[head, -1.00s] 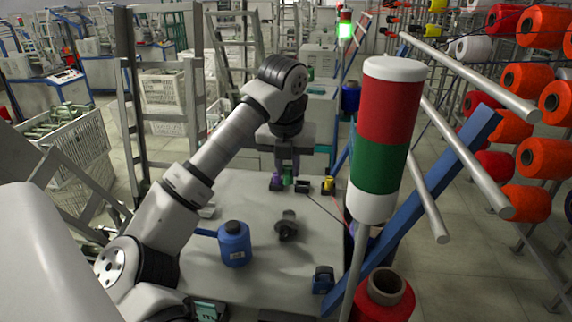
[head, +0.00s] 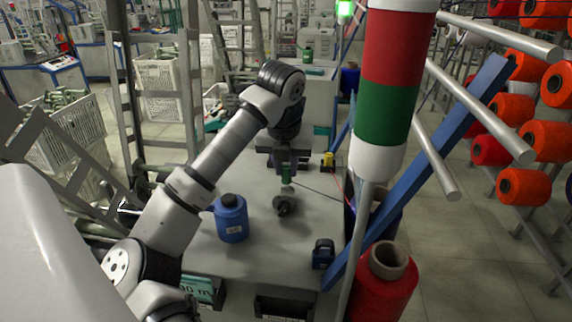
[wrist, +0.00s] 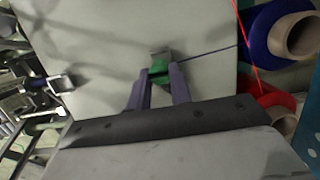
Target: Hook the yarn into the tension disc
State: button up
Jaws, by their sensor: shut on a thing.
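My gripper (head: 286,180) is shut on a small green piece (head: 286,170), held above the table behind the dark metallic part (head: 285,204). In the wrist view the purple-grey fingers close on this green piece (wrist: 158,70). A thin dark yarn (head: 316,191) runs from it toward the table's right edge; this yarn also shows in the wrist view (wrist: 208,53). I cannot tell for certain which part is the tension disc; the metallic part has a rounded body, and its details are too small to read.
A blue bottle-like container (head: 230,219) stands left on the grey table (head: 265,255). A small yellow item (head: 328,160) and a dark blue device (head: 323,254) are at the right. A red cone (head: 384,284), a red-white-green pole (head: 388,90) and a blue beam (head: 425,170) border the right side.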

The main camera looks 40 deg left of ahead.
aim_at(285, 174)
jog(key=shift+s+d+b+x, duration=0.1)
jog(key=shift+s+b+x, duration=0.1)
jog(key=shift+b+x, duration=0.65)
jog(key=shift+s+d+b+x, duration=0.1)
jog(key=shift+s+b+x, duration=0.05)
jog(key=shift+b+x, duration=0.65)
jog(key=shift+s+f, duration=0.1)
jog(key=shift+f, duration=0.05)
jog(key=shift+s+a, duration=0.4)
jog(key=shift+a, duration=0.3)
jog(key=shift+s+a, duration=0.45)
jog(key=shift+a, duration=0.25)
jog(key=shift+s+a, duration=0.4)
jog(key=shift+a, duration=0.3)
jog(key=shift+r, duration=0.25)
jog(key=shift+s+a+r+p, duration=0.15)
jog(key=shift+r+p, duration=0.3)
jog(key=shift+r, duration=0.3)
jog(key=shift+a+r+p, duration=0.15)
jog(key=shift+r+p, duration=0.25)
jog(key=shift+r, duration=0.4)
jog(key=shift+s+a+r+p, duration=0.15)
jog(key=shift+r+p, duration=0.3)
jog(key=shift+r, duration=0.3)
